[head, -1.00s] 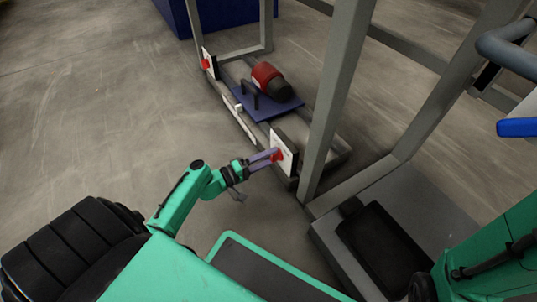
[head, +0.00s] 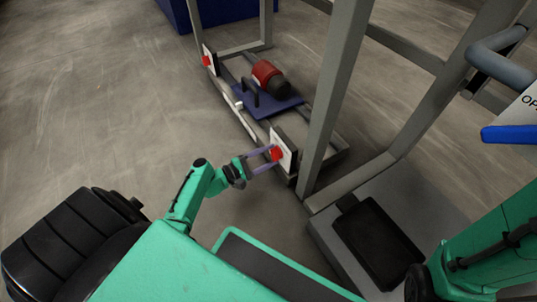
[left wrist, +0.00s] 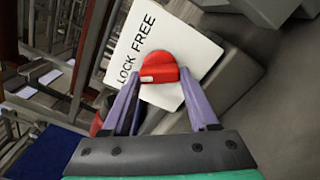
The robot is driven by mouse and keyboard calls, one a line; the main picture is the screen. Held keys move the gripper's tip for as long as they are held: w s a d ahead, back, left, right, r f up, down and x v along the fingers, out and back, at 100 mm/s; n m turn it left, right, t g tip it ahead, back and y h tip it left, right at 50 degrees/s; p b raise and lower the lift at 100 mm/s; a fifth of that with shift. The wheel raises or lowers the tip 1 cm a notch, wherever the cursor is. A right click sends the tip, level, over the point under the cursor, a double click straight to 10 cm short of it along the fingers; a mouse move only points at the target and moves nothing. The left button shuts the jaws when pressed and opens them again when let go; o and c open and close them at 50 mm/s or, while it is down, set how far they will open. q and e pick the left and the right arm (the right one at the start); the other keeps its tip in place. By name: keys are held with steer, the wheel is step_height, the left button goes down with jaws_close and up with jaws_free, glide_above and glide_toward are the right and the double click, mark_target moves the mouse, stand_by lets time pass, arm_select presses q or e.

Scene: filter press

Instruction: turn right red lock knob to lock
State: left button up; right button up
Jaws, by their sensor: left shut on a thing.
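The right red lock knob (head: 277,153) sits on a white plate (head: 288,144) at the near end of the grey frame. In the left wrist view the knob (left wrist: 159,67) is rounded, with a small white mark at its lower left. The plate (left wrist: 185,45) there reads "LOCK" and "FREE" and looks tilted. My left gripper (head: 271,154) is shut on the knob, its two purple fingers on either side of it; the exact contact is hard to see. My right gripper is out of view; only part of that arm shows at the lower right.
A second red knob (head: 206,61) on a white plate is at the frame's far end. A red and black motor (head: 269,77) stands on a blue base between them. A grey post (head: 335,85) rises just right of the near plate. Floor on the left is clear.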

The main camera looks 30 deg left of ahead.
arm_select(q)
steer(key=shift+a, duration=0.1)
stand_by(0.4)
steer(key=o, duration=1.4)
steer(key=shift+s, duration=0.1)
steer(key=p+v, duration=0.3)
steer(key=v, duration=1.1)
steer(key=shift+s+a+p, duration=0.15)
steer(key=shift+p, duration=0.15)
